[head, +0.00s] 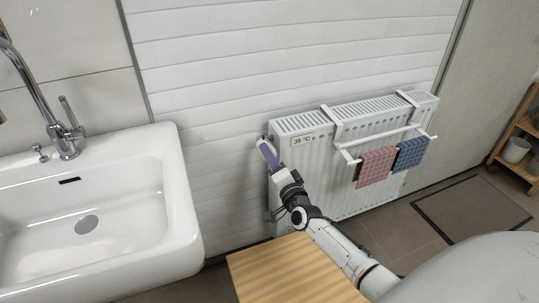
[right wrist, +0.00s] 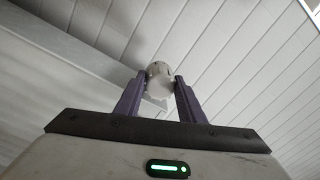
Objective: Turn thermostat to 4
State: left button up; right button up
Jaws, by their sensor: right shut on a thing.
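The thermostat knob (right wrist: 160,78) shows in the right wrist view as a small white rounded piece between the two purple fingers. In the head view the thermostat (head: 264,143) is at the upper left corner of the white radiator (head: 338,185), mostly hidden by my gripper. My right gripper (head: 268,155) is shut on the knob; it also shows in the right wrist view (right wrist: 158,84). The numbers on the knob are too small to read. A label on the radiator (head: 302,141) reads 35 °C. My left gripper is not in view.
A white sink (head: 180,190) with a chrome tap (head: 66,140) is at the left. A wooden surface (head: 285,270) lies below my right arm. A towel rack with a pink towel (head: 375,167) and a blue towel (head: 411,153) hangs on the radiator.

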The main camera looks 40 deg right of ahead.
jog(key=n+p, duration=0.2)
jog(key=n, duration=0.6)
jog(key=shift+f, duration=0.1)
jog(key=shift+n, duration=0.3)
dwell(0.3)
jog(key=o, duration=0.8)
jog(key=shift+c, duration=0.2)
jog(key=shift+s, duration=0.1)
